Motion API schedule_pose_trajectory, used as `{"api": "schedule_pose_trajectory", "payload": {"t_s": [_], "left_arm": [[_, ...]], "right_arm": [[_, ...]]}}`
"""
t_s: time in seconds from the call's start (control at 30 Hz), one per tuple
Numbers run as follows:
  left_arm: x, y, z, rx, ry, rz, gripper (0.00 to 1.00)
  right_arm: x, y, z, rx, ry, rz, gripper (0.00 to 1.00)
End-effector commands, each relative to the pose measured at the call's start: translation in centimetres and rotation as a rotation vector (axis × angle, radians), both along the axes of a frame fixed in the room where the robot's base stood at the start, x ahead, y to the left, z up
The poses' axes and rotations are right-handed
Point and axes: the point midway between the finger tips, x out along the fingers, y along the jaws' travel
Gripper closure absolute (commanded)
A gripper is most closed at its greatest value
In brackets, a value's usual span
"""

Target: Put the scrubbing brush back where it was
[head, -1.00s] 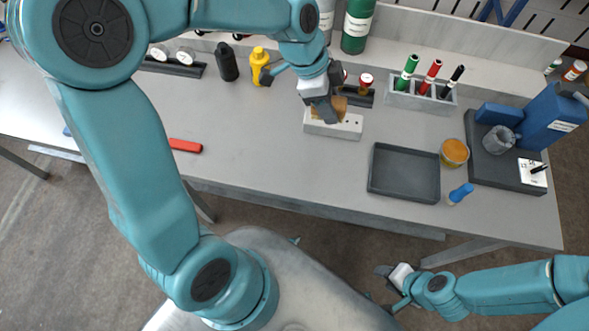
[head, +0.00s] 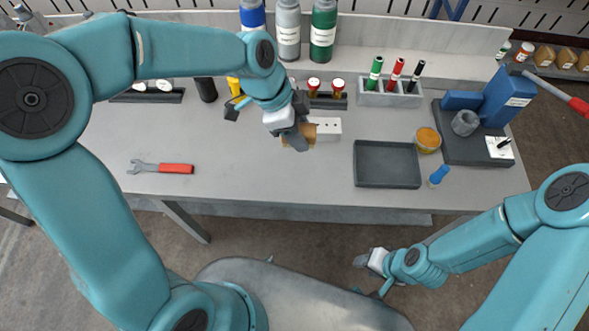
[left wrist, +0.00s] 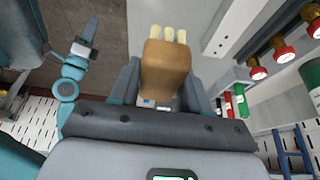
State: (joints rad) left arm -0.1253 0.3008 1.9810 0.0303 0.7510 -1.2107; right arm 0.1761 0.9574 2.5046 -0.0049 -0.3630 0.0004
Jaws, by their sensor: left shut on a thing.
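The scrubbing brush has a brown wooden body (left wrist: 166,75) and pale bristles that point up and away in the left wrist view. In the head view its brown body (head: 308,131) shows beside my left gripper (head: 296,141), which is shut on it. The gripper hides part of the brush. I cannot tell how high the brush is above the bench. My right gripper (head: 369,260) is low in front of the bench, empty-looking; its jaws are too small to judge.
A dark grey tray (head: 388,164) lies right of the white block. A marker rack (head: 391,94), an orange-lidded jar (head: 427,138) and a blue-handled tool (head: 439,175) are nearby. A red-handled wrench (head: 166,168) lies left. The bench front between wrench and tray is clear.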

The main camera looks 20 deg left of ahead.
Motion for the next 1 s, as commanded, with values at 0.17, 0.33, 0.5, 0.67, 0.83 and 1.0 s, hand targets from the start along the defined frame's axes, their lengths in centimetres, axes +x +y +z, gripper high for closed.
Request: {"api": "schedule_pose_trajectory", "payload": {"t_s": [0.17, 0.33, 0.5, 0.67, 0.83, 1.0], "left_arm": [[-0.2, 0.0, -5.7, 0.0, 0.01, 0.002, 0.82], [-0.3, 0.1, -9.8, 0.0, 0.005, 0.002, 0.82], [-0.3, 0.2, -11.7, -0.001, 0.002, 0.005, 0.82], [-0.5, 0.3, -14.2, 0.0, 0.005, 0.007, 0.82], [-0.4, 0.3, -15.9, 0.0, 0.001, 0.005, 0.82], [-0.4, 0.3, -16.0, 0.0, -0.001, 0.006, 0.82]], "right_arm": [[0.0, 0.0, -0.3, 0.0, 0.0, 0.0, 0.57], [0.0, 0.0, -0.4, 0.0, 0.0, 0.0, 0.57], [0.0, 0.0, -0.4, 0.0, 0.0, 0.0, 0.57], [0.0, 0.0, -0.5, 0.0, 0.0, 0.0, 0.57], [0.0, 0.0, -0.6, 0.0, 0.0, 0.0, 0.57], [0.0, 0.0, -0.6, 0.0, 0.0, 0.0, 0.57]]}}
